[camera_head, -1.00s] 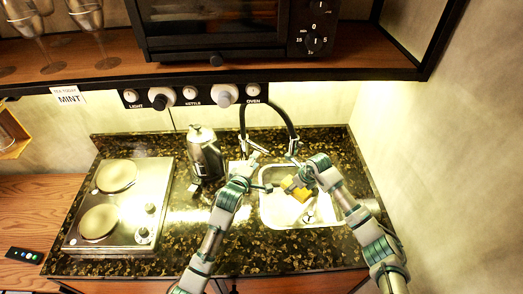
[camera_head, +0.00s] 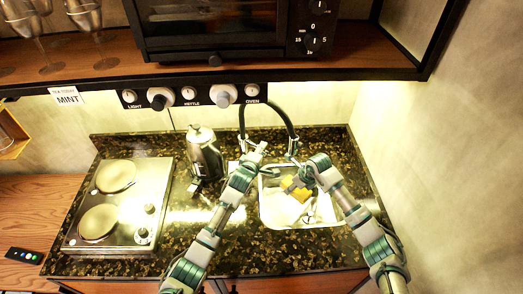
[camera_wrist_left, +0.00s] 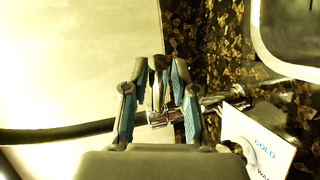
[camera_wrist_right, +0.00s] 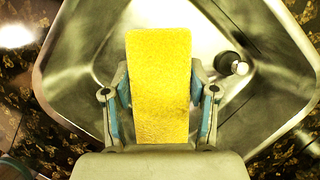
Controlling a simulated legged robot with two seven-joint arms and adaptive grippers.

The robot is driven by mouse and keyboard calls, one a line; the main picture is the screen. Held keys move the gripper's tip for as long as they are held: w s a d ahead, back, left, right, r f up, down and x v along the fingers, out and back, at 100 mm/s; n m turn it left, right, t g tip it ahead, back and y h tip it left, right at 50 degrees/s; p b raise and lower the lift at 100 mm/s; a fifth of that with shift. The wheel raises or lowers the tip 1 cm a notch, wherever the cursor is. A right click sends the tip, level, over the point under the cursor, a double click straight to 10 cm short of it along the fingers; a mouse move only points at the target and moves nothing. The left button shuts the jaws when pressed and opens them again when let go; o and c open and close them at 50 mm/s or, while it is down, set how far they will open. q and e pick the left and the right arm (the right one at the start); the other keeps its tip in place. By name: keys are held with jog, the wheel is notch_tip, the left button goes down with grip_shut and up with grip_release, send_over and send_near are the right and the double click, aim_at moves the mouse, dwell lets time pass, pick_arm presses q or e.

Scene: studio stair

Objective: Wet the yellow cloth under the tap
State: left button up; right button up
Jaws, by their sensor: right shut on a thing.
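The yellow cloth (camera_head: 300,186) is in my right gripper (camera_head: 296,184), held over the sink basin (camera_head: 264,214). In the right wrist view the cloth (camera_wrist_right: 160,85) stands flat between the shut fingers (camera_wrist_right: 160,110). The tap (camera_head: 268,105) is a black arch behind the sink, its outlet end above the basin's back edge. My left gripper (camera_head: 259,150) is by the tap's base. In the left wrist view its fingers (camera_wrist_left: 165,70) are spread around a chrome part (camera_wrist_left: 160,115), seemingly the tap's handle; contact is unclear. I cannot make out any water running.
A card (camera_wrist_left: 258,145) reading "COLD" stands close to the left gripper. A metal kettle (camera_head: 204,155) is left of the left arm, and a two-plate hob (camera_head: 122,205) further left. A shelf with an oven (camera_head: 215,25) overhangs the back.

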pick_arm(q)
grip_shut()
jog(key=shift+s, duration=0.1)
jog(key=shift+s+a+f+m+g+h, duration=0.1)
jog(key=shift+s+a+m+g+h, duration=0.25)
jog(key=shift+m+h, duration=0.25)
jog(key=shift+s+a+f+m+g+h, duration=0.1)
jog(key=shift+s+a+m+g+h, duration=0.1)
jog(key=shift+a+m+g+h, duration=0.3)
jog(key=shift+d+h, duration=0.15)
jog(key=shift+h, duration=0.15)
jog(key=o, duration=0.5)
grip_release()
jog(key=shift+r, duration=0.1)
jog(key=v, duration=1.2)
jog(key=shift+d, duration=0.1)
